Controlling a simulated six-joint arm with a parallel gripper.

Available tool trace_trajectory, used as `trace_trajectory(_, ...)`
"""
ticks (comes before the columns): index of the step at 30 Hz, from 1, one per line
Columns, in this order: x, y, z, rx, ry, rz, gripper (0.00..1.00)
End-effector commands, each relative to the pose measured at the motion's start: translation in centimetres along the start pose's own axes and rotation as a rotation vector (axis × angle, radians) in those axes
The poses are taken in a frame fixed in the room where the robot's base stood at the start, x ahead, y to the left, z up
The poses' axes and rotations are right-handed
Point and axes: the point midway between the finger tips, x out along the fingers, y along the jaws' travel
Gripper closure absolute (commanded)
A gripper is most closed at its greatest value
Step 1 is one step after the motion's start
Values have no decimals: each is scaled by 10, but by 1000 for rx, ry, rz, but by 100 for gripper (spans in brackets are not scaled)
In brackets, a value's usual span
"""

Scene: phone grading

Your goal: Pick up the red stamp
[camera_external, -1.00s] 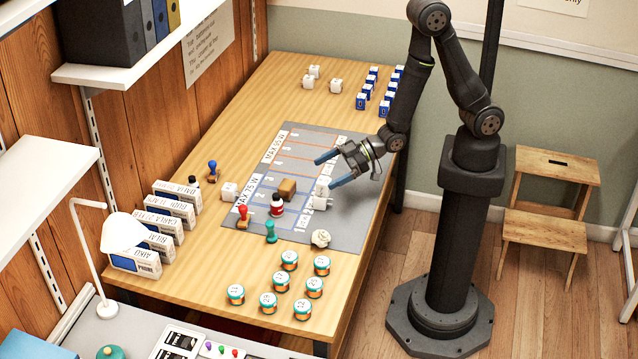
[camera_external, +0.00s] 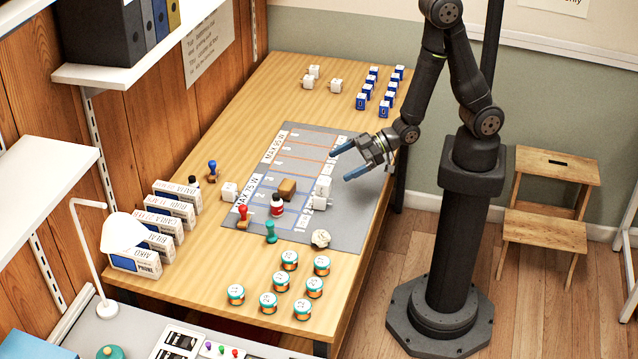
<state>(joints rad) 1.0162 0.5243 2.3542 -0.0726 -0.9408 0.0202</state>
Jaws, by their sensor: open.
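The red stamp (camera_external: 242,216) stands upright near the left edge of the grey mat (camera_external: 349,234), with its red knob up. My gripper (camera_external: 339,164) is open and empty above the right part of the mat, fingers pointing left. It is well to the right of the red stamp and farther back, apart from it. Nothing hides the stamp.
A red-and-white bottle (camera_external: 277,206) and a green stamp (camera_external: 270,232) stand close right of the red stamp. A brown block (camera_external: 287,190) and white cubes (camera_external: 323,187) lie on the mat. A blue stamp (camera_external: 212,170) stands behind. Boxes (camera_external: 161,225) line the left; jars (camera_external: 289,260) stand in front.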

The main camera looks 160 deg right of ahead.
Motion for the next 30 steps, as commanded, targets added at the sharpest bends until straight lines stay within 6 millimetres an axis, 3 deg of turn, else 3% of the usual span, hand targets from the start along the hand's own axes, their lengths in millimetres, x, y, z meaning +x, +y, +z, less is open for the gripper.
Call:
trace_trajectory(7,0,0,0,0,0,0,0)
trace_trajectory(8,0,0,0,0,0,0,2)
trace_trajectory(11,0,0,0,0,0,0,21)
trace_trajectory(20,3,0,0,0,-5,0,21)
trace_trajectory(23,18,2,-2,-2,-31,3,21)
trace_trajectory(30,95,8,-19,-5,-207,20,21)
